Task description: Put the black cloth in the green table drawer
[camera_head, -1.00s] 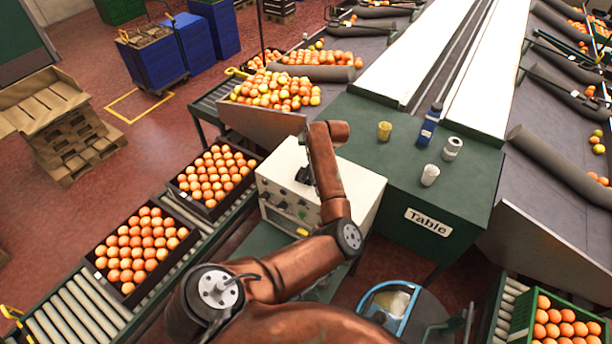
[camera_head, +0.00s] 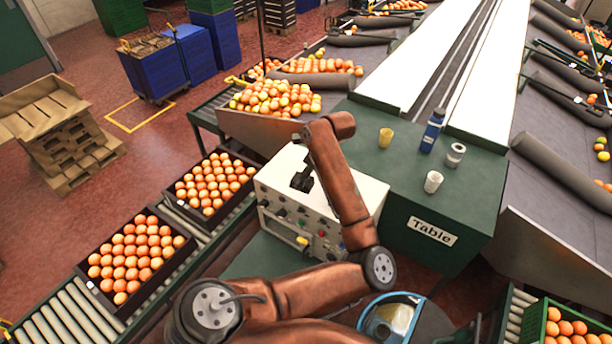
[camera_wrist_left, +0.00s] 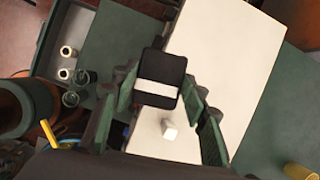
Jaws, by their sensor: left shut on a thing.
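In the left wrist view a flat black piece with a white band, which I take to be the black cloth (camera_wrist_left: 160,68), sits between the green-padded fingers of my left gripper (camera_wrist_left: 160,97). The gripper is shut on it, over the white box's top. In the head view my left gripper (camera_head: 302,181) shows small and dark above that white box; the cloth cannot be told apart from it there. The green table (camera_head: 455,190), with a "Table" label on its front, stands right of the box. I see no open drawer on this front. My right gripper is out of view.
The white control box (camera_head: 275,185) has knobs on its front. A yellow cup (camera_head: 385,137), a blue bottle (camera_head: 432,130) and two whitish cups (camera_head: 433,181) stand on the green table. Crates of oranges (camera_head: 137,255) sit on the rollers at left.

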